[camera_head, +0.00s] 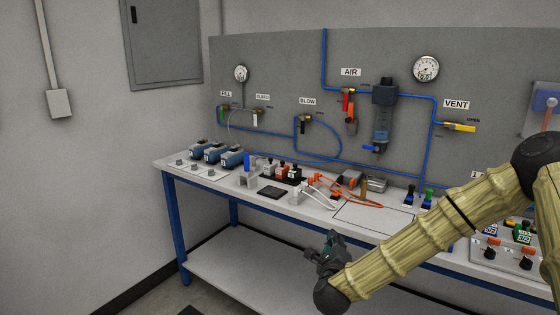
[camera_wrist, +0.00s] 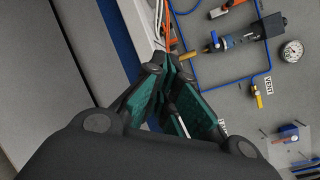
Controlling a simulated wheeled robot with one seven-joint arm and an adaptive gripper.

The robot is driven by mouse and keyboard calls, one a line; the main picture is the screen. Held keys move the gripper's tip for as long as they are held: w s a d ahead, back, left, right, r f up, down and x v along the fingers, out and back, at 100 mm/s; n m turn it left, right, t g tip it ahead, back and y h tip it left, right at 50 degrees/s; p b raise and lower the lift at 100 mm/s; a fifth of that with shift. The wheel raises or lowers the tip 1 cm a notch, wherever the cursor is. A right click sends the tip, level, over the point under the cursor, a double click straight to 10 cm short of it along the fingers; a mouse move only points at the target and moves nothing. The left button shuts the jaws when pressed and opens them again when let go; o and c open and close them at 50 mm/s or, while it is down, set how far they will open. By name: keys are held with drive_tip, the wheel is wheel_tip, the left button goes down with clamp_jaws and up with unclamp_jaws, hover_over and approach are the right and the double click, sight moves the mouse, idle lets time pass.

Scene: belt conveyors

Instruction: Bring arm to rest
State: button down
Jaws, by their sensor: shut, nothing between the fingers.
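My gripper (camera_head: 333,240) is in the lower middle of the head view, at the end of my tan, ribbed arm. It appears in front of the workbench (camera_head: 345,227), near the bench's front edge, and holds nothing. In the wrist view my gripper (camera_wrist: 166,65) has its dark green fingers together, pointing up the picture. The bench's blue front rail (camera_wrist: 112,42) shows to the left of the fingers. I cannot tell the exact gap between gripper and bench.
Blue units (camera_head: 231,157), orange-tubed fittings and valves stand on the bench top. A grey panel behind carries gauges (camera_head: 426,68), blue tubing and a filter unit (camera_head: 383,115). A lower shelf (camera_head: 240,270) runs under the bench. The floor at left is clear.

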drive_tip(key=s+a+f+n+g+y+p, duration=0.3)
drive_tip(key=s+f+n+g+y, duration=0.35)
drive_tip(key=s+f+n, duration=1.35)
drive_tip(key=s+d+f+n+g+h+p, duration=0.1)
drive_tip(key=s+d+f+n+g, duration=0.1)
drive_tip(key=s, duration=0.8)
drive_tip(key=s+d+f+n+g+h+p, duration=0.1)
drive_tip(key=s+d+f+n+g, duration=0.2)
drive_tip(key=s, duration=0.7)
drive_tip(key=s+d+f+n+g+h+p, duration=0.1)
drive_tip(key=s+d+f+n+g, duration=0.2)
drive_tip(key=s+f, duration=0.4)
drive_tip(key=s+d+g, duration=0.1)
drive_tip(key=s+g, duration=0.1)
drive_tip(key=s, duration=0.2)
drive_tip(key=shift+f+g, duration=0.25)
drive_tip(key=shift+g, duration=0.1)
drive_tip(key=shift+d, duration=0.1)
